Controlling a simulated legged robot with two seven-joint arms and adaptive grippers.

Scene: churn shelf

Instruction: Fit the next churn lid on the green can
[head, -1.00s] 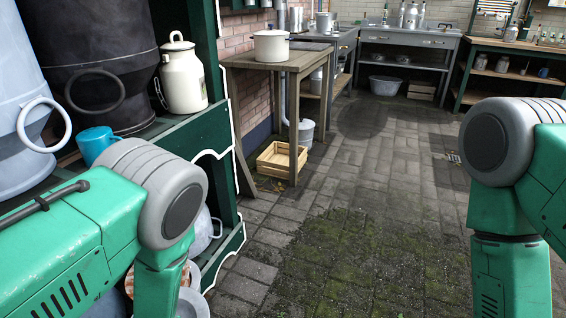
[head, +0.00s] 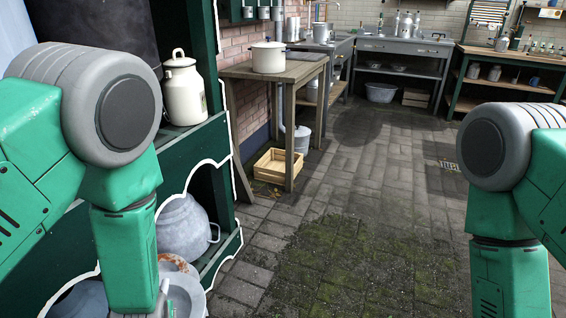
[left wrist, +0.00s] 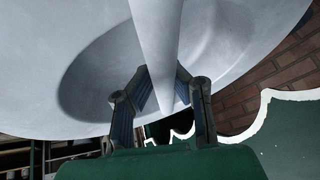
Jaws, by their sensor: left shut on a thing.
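In the left wrist view my left gripper (left wrist: 162,88) is shut on the narrow bar handle of a large pale grey lid-like piece (left wrist: 225,45). Its broad, smooth surface fills the upper part of that view, with a rounded hollow behind the handle. My two fingers lie on either side of the handle. I cannot make out a green can in either view. My right gripper is outside the frames; only its arm shows.
A dark green shelf (head: 185,145) stands at the left, with a cream lidded can (head: 184,92) and a dark vessel (head: 95,32). A grey pot (head: 182,228) sits low in it. A wooden table (head: 290,72) and crate (head: 278,166) stand beyond. The paved floor (head: 350,215) is clear.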

